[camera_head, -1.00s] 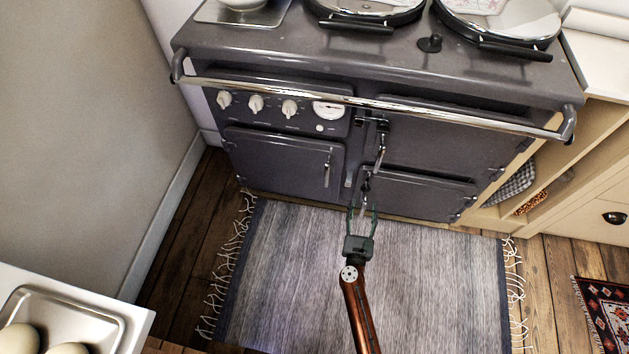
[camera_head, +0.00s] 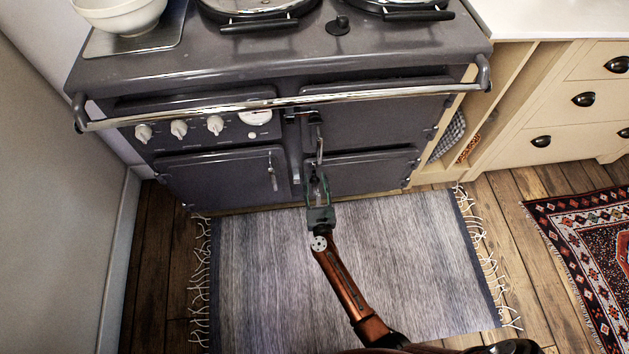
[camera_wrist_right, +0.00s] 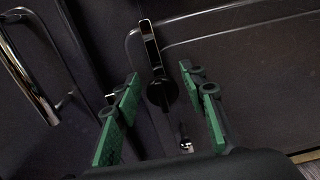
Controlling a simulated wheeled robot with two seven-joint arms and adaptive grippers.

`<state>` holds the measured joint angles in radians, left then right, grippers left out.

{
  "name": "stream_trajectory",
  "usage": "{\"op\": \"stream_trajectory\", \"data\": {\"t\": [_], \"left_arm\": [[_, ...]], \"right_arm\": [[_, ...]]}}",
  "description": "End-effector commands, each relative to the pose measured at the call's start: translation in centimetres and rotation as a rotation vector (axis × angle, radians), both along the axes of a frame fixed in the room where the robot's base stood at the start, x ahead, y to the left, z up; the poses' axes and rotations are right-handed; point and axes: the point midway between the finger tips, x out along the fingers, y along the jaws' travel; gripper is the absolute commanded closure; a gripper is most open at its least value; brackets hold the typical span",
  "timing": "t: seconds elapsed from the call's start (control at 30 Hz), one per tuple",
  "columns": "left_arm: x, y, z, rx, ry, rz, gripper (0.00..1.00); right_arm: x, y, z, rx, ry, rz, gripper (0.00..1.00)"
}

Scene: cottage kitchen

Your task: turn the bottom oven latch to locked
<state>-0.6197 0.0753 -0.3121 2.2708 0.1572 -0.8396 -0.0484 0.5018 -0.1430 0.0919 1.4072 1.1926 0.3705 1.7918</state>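The grey range oven (camera_head: 210,70) stands ahead. Its bottom right door (camera_head: 370,172) is closed and carries a latch at its left edge. In the right wrist view the latch (camera_wrist_right: 152,45) is a shiny metal handle, pointing up from a dark round pivot (camera_wrist_right: 160,95). My right gripper (camera_head: 317,183) is in front of this latch. In the right wrist view its green-padded fingers (camera_wrist_right: 160,105) are apart, one on each side of the latch's lower part. I cannot tell whether either finger touches it. My left gripper is not in view.
A chrome rail (camera_head: 370,94) runs across the oven front above my right arm. Another door handle (camera_head: 272,172) is to the left. A grey striped rug (camera_head: 400,270) covers the floor, and drawers (camera_head: 560,110) stand at the right.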

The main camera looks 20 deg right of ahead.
Motion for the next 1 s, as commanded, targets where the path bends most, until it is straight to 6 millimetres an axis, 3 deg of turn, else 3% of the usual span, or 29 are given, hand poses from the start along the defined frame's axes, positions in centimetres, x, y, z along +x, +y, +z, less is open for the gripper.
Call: {"op": "stream_trajectory", "data": {"t": [0.5,0.87,1.0], "left_arm": [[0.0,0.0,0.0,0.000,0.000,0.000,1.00],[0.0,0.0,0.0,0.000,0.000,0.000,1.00],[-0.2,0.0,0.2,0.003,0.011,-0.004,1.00]], "right_arm": [[0.0,0.1,0.0,-0.001,0.000,0.001,0.99],[0.0,0.0,0.0,-0.004,0.001,-0.001,1.00],[-0.3,-1.0,0.0,-0.025,0.007,-0.013,1.00]]}}
